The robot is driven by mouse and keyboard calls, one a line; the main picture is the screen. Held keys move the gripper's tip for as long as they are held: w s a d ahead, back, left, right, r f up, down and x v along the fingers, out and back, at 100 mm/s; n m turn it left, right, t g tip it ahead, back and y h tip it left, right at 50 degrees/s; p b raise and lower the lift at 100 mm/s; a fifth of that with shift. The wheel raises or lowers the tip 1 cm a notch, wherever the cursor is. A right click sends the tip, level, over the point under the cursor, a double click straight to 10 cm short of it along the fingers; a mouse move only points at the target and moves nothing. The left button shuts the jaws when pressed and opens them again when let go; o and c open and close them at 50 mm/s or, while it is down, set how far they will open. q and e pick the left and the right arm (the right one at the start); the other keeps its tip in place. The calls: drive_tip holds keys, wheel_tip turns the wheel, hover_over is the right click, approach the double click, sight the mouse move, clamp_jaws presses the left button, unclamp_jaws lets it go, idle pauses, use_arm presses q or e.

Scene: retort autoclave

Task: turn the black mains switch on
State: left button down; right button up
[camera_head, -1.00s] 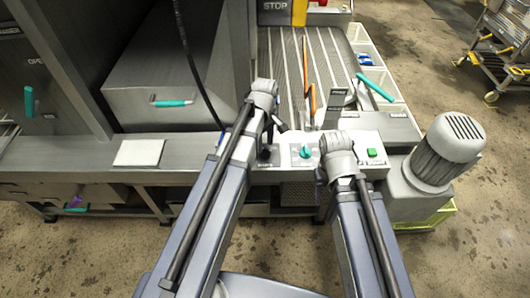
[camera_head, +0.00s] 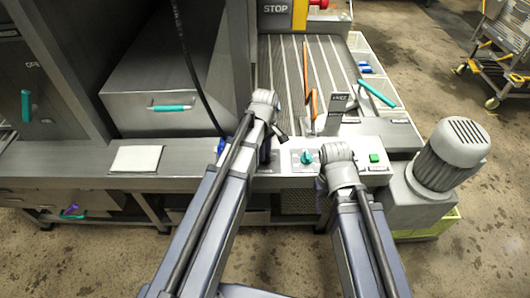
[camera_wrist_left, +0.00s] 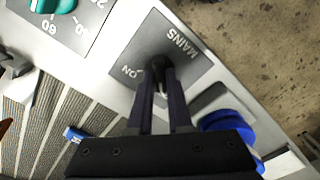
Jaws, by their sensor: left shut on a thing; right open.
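The black mains switch (camera_wrist_left: 158,67) stands on a grey plate marked MAINS and ON in the left wrist view. My left gripper (camera_wrist_left: 160,82) is shut on its black handle, with the dark fingers on either side. The ON mark is to the left of the handle there; I cannot tell exactly where the handle points. In the head view my left arm largely covers the switch and left gripper. My right gripper (camera_head: 320,184) is open beside the panel, mostly hidden by its own wrist.
A teal knob (camera_head: 306,157) and a green button (camera_head: 374,157) sit on the same panel. A blue round part (camera_wrist_left: 228,124) is close beside my left gripper. A grey motor (camera_head: 451,152) stands at right.

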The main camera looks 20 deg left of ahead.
use_arm(q)
drive_tip(key=shift+m, duration=0.3)
drive_tip(key=m, duration=0.3)
drive_tip(key=shift+m, duration=0.4)
drive_tip(key=m, duration=0.9)
drive_tip(key=shift+m, duration=2.2)
drive_tip(key=c, duration=0.8)
unclamp_jaws()
drive_tip(key=shift+c, duration=0.2)
